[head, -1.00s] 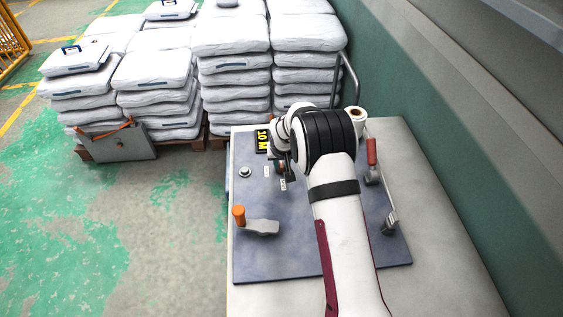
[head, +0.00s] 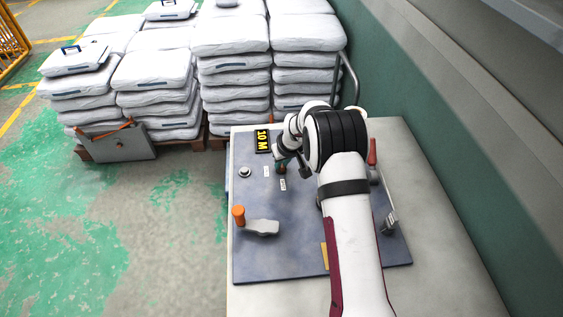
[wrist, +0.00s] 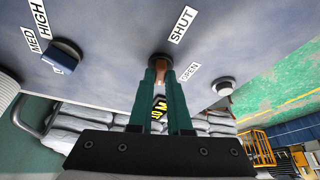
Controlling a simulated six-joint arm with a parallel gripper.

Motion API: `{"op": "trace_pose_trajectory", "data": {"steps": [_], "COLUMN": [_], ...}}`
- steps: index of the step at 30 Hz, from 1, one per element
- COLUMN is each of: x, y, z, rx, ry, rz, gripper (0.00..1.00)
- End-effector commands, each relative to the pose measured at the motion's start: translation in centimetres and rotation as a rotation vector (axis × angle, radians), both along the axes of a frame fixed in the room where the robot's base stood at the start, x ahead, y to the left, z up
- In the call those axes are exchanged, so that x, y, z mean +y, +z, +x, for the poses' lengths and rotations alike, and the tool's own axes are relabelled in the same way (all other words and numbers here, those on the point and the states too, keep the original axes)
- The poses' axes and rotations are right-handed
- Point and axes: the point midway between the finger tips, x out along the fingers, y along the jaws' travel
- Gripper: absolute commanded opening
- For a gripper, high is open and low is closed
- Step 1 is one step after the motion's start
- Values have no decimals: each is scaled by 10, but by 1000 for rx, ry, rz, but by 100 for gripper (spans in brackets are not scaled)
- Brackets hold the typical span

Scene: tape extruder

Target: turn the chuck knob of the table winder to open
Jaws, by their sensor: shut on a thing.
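The chuck knob (wrist: 160,66), a small brown-orange knob on a dark round base, stands on the blue-grey panel in the wrist view. Its labels SHUT (wrist: 182,25) and OPEN (wrist: 190,72) are beside it. My gripper (wrist: 161,80) has its two green fingers closed around the knob from both sides. The fingers hide part of the knob, so I cannot tell exactly which label it points to. In the head view my gripper (head: 281,166) is low over the table winder's panel (head: 275,262), where it mostly covers the knob.
A blue selector knob (wrist: 63,54) with speed labels and a round button (wrist: 224,86) flank the chuck knob. An orange-handled crank (head: 240,217) and a yellow 10 M display (head: 263,141) are on the panel. A red-handled lever (head: 373,152) stands right of my arm.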

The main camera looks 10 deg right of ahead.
Motion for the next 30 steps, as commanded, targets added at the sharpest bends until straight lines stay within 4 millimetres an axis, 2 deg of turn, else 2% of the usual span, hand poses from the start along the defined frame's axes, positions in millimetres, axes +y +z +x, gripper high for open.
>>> {"op": "trace_pose_trajectory", "data": {"steps": [30], "x": [-5], "y": [-1], "z": [4], "rx": [2], "ry": [947], "rz": [-1], "gripper": [0]}}
